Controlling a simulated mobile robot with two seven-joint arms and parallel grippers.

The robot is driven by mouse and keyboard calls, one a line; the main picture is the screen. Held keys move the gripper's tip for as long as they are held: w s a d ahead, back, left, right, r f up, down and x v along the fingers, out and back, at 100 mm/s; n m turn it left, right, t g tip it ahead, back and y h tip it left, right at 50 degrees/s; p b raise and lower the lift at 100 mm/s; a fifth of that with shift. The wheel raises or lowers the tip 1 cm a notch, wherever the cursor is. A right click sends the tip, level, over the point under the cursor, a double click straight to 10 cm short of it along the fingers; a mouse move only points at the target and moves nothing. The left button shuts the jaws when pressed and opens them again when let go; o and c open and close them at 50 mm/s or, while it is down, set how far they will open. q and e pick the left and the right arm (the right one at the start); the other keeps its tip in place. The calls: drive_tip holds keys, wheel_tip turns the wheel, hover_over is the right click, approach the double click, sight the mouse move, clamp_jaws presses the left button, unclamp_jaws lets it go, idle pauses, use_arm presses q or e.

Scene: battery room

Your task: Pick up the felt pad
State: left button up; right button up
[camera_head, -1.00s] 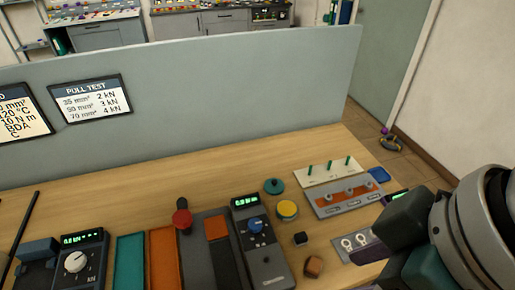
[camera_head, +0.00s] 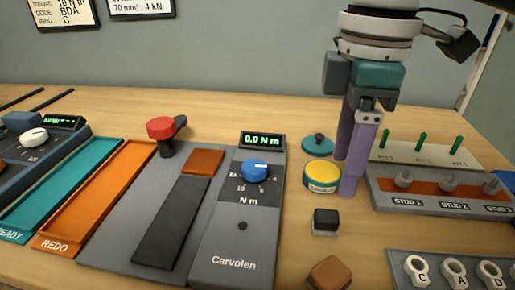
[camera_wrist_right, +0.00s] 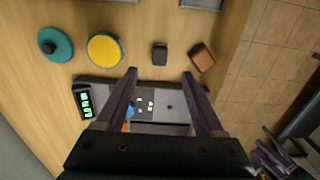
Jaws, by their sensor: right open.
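No thing here is labelled as the felt pad, and I cannot tell for sure which it is. Candidates are a flat rust-brown square (camera_head: 202,162) on the grey tester bed and a small brown block (camera_head: 330,272) on the bench. A black block (camera_head: 326,220), a yellow-topped round tin (camera_head: 322,176) and a teal disc with a knob (camera_head: 317,143) stand nearby. My right gripper (camera_head: 346,174) points down beside the tin, open and empty. In the right wrist view, its fingers (camera_wrist_right: 159,74) are apart below the black block (camera_wrist_right: 160,54) and brown block (camera_wrist_right: 202,57). My left gripper is out of view.
The torque tester (camera_head: 240,240) with a blue knob and lit display stands left of the small items. Orange (camera_head: 100,195) and teal (camera_head: 50,185) trays lie further left. A stud block (camera_head: 440,195) and a ring-lug plate (camera_head: 450,258) are at right. A grey partition stands behind.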

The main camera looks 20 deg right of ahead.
sight(328, 214)
wheel_tip(328, 214, down, 4)
drive_tip(key=shift+a+r, duration=0.1)
wheel_tip(328, 214, down, 6)
drive_tip(key=shift+w+a+f+b, duration=0.1)
drive_tip(key=shift+b, duration=0.7)
clamp_jaws()
